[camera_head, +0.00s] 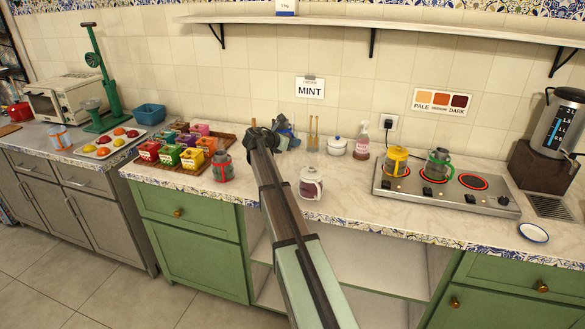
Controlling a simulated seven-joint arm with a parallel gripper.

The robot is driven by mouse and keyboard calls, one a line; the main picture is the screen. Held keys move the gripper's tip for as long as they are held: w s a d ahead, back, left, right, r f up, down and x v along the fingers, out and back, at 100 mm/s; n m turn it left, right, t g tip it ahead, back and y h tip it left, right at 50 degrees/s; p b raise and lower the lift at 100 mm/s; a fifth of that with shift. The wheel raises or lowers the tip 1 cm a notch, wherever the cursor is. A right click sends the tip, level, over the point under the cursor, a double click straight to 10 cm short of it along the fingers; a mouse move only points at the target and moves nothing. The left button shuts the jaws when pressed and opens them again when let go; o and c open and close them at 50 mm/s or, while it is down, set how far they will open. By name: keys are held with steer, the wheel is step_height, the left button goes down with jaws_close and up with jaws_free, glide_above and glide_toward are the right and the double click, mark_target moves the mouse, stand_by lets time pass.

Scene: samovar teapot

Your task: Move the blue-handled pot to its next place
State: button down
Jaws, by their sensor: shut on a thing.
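My arm reaches from the bottom of the view to the back of the counter. My gripper (268,133) is there, seen from behind and shut on the blue-handled pot. The blue-handled pot (286,128) is mostly hidden behind my gripper; only some blue parts show, near the back wall below the MINT sign (310,88). I cannot tell whether it touches the counter. A yellow-handled pot (396,160) and a green-handled pot (437,164) stand on the steel hot plate (400,187), whose right ring (473,182) glows red and is bare.
A white-handled pot (310,184) with dark contents stands right of my arm. A white lidded jar (337,147) and a pump bottle (362,141) stand behind. A samovar (556,125) stands far right, near a small dish (533,232).

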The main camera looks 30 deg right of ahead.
steer(key=shift+s+d+f+m+g+h, duration=0.15)
steer(key=shift+s+f+m+g, duration=0.45)
steer(key=shift+f, duration=0.9)
steer(key=shift+s+d+f+m+g+h, duration=0.1)
steer(key=shift+s+f+m+g, duration=0.45)
steer(key=shift+f, duration=1)
steer(key=shift+s+d+f+m+g+h, duration=0.15)
steer(key=shift+s+f+m+g, duration=0.5)
steer(key=shift+f, duration=0.85)
steer(key=shift+w, duration=0.2)
steer(key=c, duration=1.1)
jaws_free()
steer(key=shift+f, duration=0.1)
steer(key=v, duration=1.1)
steer(key=shift+a+r, duration=0.2)
steer(key=shift+r, duration=0.05)
steer(key=shift+a+r, duration=0.1)
steer(key=shift+a, duration=0.15)
